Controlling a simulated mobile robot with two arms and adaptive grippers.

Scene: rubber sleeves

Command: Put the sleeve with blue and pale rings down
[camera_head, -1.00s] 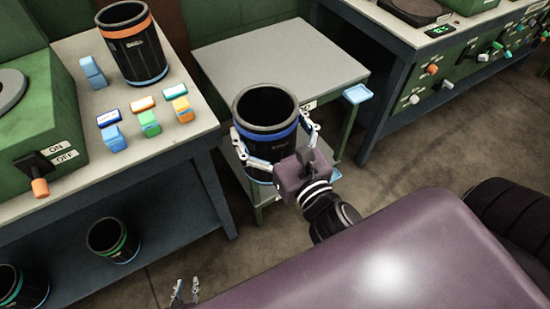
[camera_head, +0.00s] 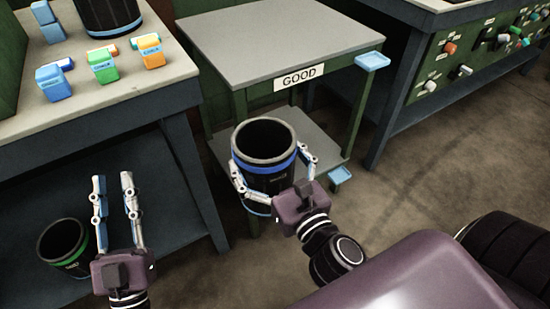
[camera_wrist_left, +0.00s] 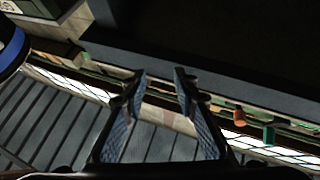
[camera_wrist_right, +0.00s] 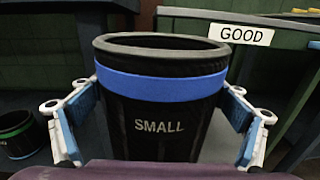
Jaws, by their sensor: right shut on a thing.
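The sleeve with blue and pale rings (camera_head: 265,165) is a black, open-topped cylinder. My right gripper (camera_head: 275,170) is shut on it, with one finger on each side, and holds it upright in front of the small table marked GOOD. In the right wrist view the sleeve (camera_wrist_right: 160,105) shows a blue band and the word SMALL; its lower part is hidden. In the head view its bottom overlaps the table's lower shelf, and I cannot tell whether it touches anything. My left gripper (camera_head: 113,185) is open and empty, left of the sleeve; its fingers (camera_wrist_left: 160,85) show apart in the left wrist view.
The GOOD table has a bare top (camera_head: 270,45) and a lower shelf (camera_head: 310,145). A green-ringed sleeve (camera_head: 65,245) stands under the left bench (camera_head: 120,105). Colored blocks (camera_head: 103,65) and another sleeve (camera_head: 108,15) stand on that bench. A control bench is at right.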

